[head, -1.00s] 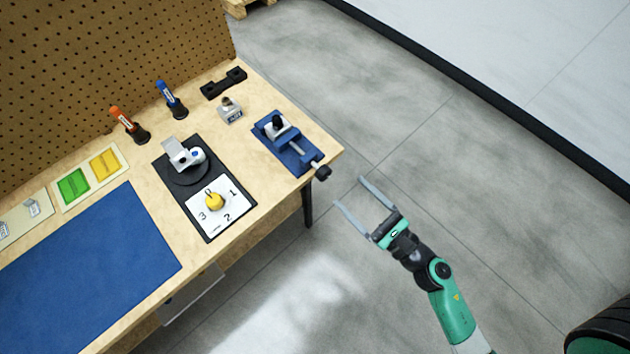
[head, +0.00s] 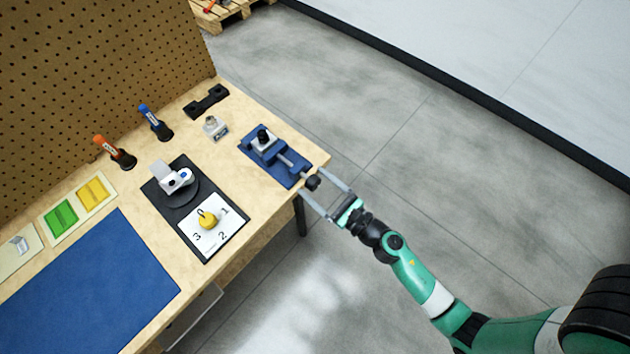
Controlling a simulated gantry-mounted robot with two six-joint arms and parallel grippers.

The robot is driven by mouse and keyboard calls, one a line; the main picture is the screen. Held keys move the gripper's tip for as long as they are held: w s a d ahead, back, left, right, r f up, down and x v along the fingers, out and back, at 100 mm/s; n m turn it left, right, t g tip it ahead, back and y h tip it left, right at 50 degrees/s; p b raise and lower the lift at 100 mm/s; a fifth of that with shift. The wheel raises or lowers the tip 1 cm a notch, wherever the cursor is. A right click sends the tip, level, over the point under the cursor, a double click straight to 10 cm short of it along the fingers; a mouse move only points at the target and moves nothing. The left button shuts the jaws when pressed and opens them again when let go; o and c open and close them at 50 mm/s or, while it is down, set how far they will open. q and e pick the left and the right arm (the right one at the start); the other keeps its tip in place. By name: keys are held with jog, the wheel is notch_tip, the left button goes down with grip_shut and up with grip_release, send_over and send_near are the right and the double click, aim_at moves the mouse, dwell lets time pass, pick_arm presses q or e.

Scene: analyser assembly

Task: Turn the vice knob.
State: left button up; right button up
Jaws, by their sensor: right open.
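The blue vice (head: 275,158) sits at the right end of the wooden table, with a grey and black part in its jaws. Its black knob (head: 312,182) sticks out past the table's edge toward my right gripper. My right gripper (head: 312,181) is open, with one finger on each side of the knob in the picture. I cannot tell whether the fingers touch it. My left gripper is not in view.
A black plate (head: 208,251) with a numbered dial and yellow knob (head: 207,219) lies left of the vice. A small grey block (head: 215,128) and a black bracket (head: 206,101) stand behind. A blue mat (head: 90,285) covers the front left. Open floor lies right of the table.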

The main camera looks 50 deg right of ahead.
jog(key=shift+w, duration=0.25)
grip_shut()
jog(key=shift+m, duration=0.4)
